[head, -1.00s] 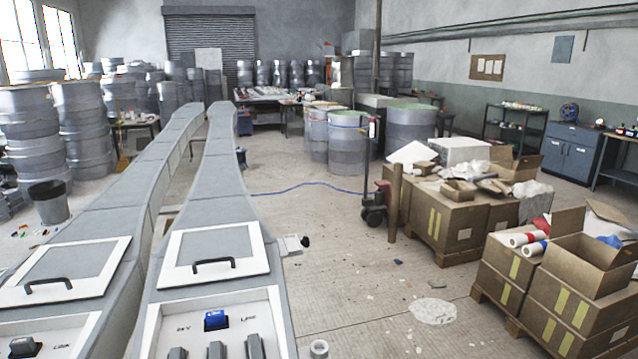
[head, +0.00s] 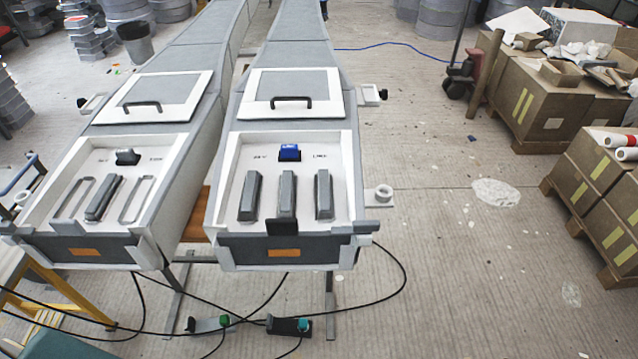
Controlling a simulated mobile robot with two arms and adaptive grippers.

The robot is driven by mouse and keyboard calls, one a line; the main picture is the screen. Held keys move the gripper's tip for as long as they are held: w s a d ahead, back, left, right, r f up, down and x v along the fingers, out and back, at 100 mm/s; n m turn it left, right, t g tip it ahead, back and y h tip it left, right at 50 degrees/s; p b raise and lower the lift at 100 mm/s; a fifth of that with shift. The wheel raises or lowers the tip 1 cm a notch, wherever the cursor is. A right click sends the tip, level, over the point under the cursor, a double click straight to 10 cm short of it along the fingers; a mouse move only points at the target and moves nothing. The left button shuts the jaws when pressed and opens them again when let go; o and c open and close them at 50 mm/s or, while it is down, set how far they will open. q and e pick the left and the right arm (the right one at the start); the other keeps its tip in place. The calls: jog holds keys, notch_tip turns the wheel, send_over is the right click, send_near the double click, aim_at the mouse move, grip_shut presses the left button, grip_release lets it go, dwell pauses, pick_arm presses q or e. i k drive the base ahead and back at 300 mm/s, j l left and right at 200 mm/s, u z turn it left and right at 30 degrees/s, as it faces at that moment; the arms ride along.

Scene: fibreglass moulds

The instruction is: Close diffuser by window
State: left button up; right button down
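Two long grey moulds run side by side away from me. The left one (head: 187,50), on the side where the windows showed earlier, has a white-framed lid (head: 190,97) with a black handle. Its front recess holds one grey block (head: 104,198) between two empty outlined slots, and a grey knob (head: 127,156). The right mould (head: 296,45) has a similar lid (head: 335,90), several grey blocks (head: 287,195) and a blue knob (head: 289,152). Each front end has a dark panel with an orange label. I cannot tell which part is the diffuser. Neither gripper is in view.
A yellow stand (head: 60,290) is at the lower left. Stacked cardboard boxes (head: 545,115) stand on the right. The floor between is mostly clear.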

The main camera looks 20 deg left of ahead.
aim_at(174, 97)
jog(key=u, duration=1.4)
